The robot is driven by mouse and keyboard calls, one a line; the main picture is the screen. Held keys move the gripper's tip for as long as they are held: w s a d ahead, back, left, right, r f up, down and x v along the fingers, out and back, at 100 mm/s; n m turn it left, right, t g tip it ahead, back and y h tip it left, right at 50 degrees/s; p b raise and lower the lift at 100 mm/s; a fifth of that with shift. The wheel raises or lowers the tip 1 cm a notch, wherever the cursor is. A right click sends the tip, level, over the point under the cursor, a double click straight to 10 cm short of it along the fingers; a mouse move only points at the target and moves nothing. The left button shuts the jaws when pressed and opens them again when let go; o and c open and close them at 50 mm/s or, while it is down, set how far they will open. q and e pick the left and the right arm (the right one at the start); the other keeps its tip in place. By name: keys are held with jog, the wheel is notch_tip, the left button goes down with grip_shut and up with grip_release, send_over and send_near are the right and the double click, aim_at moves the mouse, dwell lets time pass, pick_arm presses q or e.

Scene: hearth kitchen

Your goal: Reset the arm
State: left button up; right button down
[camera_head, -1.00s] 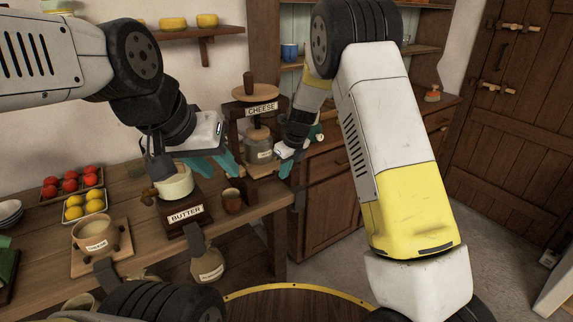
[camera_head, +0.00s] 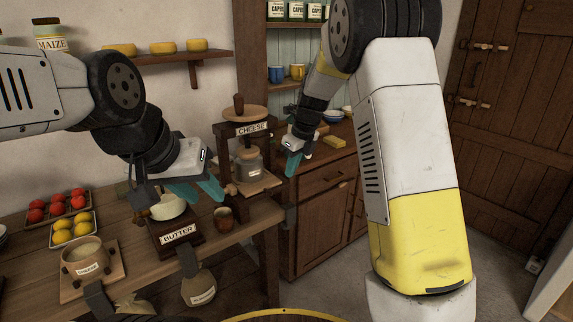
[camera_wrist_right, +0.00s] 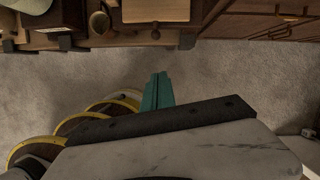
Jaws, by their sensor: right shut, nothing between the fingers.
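My left gripper (camera_head: 202,190) hangs above the table at the left in the head view, beside the pale pot on the butter stand. Its two teal fingers look apart, with nothing seen between them. My right gripper (camera_head: 291,160) is in the middle of the head view, to the right of the cheese stand (camera_head: 252,129). In the right wrist view its teal fingers (camera_wrist_right: 158,88) are together and empty, over bare floor. The yellow and white right arm crosses the right half of the head view.
The wooden table (camera_head: 133,215) holds a butter stand (camera_head: 176,236), a small brown cup (camera_head: 224,217), a tray of lemons (camera_head: 72,231), tomatoes (camera_head: 58,206) and a labelled pot (camera_head: 85,258). A wooden cabinet (camera_head: 325,205) stands behind the right gripper.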

jog(key=s+d+r+n+t+y, duration=0.1)
jog(key=s+d+r+n, duration=0.3)
jog(key=s+r+n, duration=0.3)
jog(key=s+d+r+n+t, duration=0.1)
jog(key=s+d+r+n, duration=0.4)
jog(key=s, duration=0.4)
jog(key=s+d+n+t+h, duration=0.1)
jog(key=s+d+n+t, duration=0.1)
jog(key=s+n, duration=1.2)
jog(key=shift+s+d+r+n, duration=0.3)
jog(key=shift+s+d+n, duration=0.1)
jog(key=shift+s, duration=0.15)
